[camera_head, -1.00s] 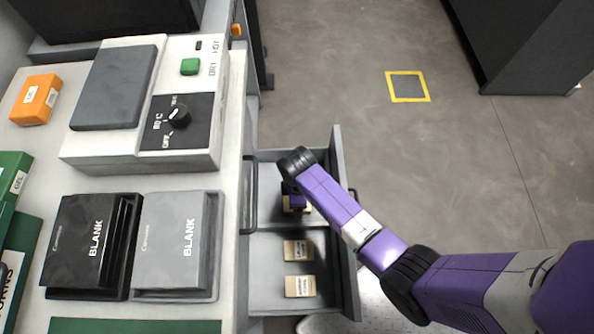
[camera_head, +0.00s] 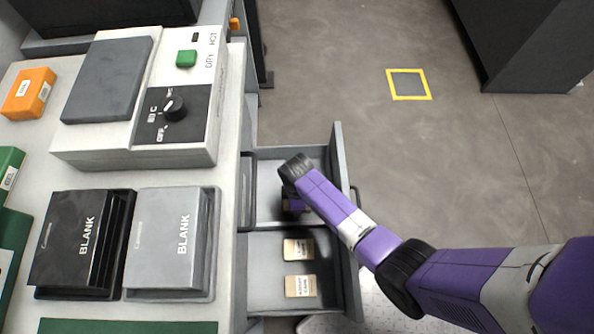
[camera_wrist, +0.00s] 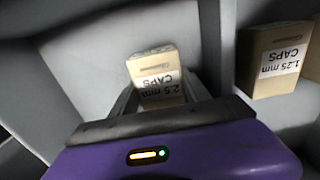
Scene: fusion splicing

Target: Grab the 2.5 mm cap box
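The 2.5 mm cap box (camera_wrist: 158,78) is a small tan carton with a white label, inverted in the wrist view. My gripper (camera_wrist: 160,88) has a finger against each side of it, and the fingers look closed on it. In the head view, my gripper (camera_head: 295,205) is over the upper compartment of the open drawer (camera_head: 262,180), and the 2.5 mm box is hidden behind it. I cannot tell whether the box is clear of the drawer floor.
A 1.25 mm cap box (camera_wrist: 273,62) stands across the divider (camera_wrist: 228,45). The lower compartment holds two tan boxes, one nearer the divider (camera_head: 298,249) and one below it (camera_head: 300,286). The counter at left carries a heater unit (camera_head: 135,155) and two BLANK devices (camera_head: 172,240).

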